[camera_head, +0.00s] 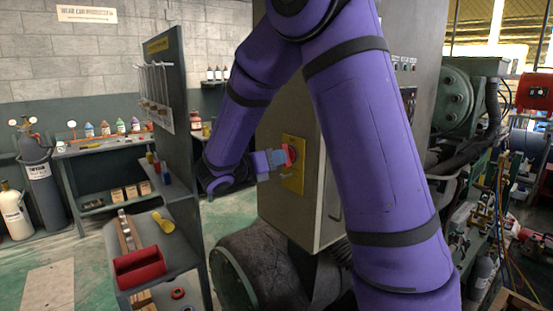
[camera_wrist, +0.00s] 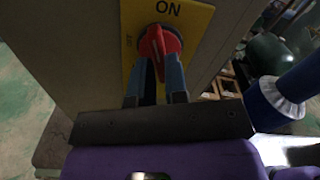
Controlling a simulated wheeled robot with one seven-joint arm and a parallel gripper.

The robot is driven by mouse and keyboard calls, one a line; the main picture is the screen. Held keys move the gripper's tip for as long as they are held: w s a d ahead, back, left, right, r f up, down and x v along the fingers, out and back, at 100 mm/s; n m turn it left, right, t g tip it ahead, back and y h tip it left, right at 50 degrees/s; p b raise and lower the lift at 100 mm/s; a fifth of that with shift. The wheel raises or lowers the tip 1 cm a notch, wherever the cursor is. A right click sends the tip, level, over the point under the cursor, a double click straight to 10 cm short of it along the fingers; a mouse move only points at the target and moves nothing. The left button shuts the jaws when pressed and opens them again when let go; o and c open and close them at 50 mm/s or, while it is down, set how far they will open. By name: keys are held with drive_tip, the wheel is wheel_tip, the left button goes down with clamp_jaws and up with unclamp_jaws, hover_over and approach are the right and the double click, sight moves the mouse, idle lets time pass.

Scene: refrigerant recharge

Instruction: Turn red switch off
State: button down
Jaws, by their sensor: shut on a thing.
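The red switch (camera_head: 290,154) is a rotary knob on a yellow plate (camera_head: 293,178), fixed to the side of a grey cabinet (camera_head: 318,205). In the wrist view the red switch (camera_wrist: 158,42) shows close up, with "ON" printed above it and a smaller "OFF" mark at its left. The knob's handle looks near upright, tilted slightly, its top toward "ON". My gripper (camera_head: 279,157) reaches the knob from the left. In the wrist view my gripper (camera_wrist: 158,72) has its two fingers shut on the lower part of the knob's handle, which they partly hide.
A shelf rack (camera_head: 170,200) with a red bin (camera_head: 139,268) stands left of my gripper. Gas cylinders (camera_head: 36,185) and a bench with bottles are farther left. A large round tank (camera_head: 270,270) lies below the cabinet. Machinery with hoses fills the right side.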

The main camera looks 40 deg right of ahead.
idle(0.3)
drive_tip(key=n, duration=0.4)
drive_tip(key=shift+n, duration=0.3)
drive_tip(key=n, duration=0.4)
drive_tip(key=shift+n, duration=0.3)
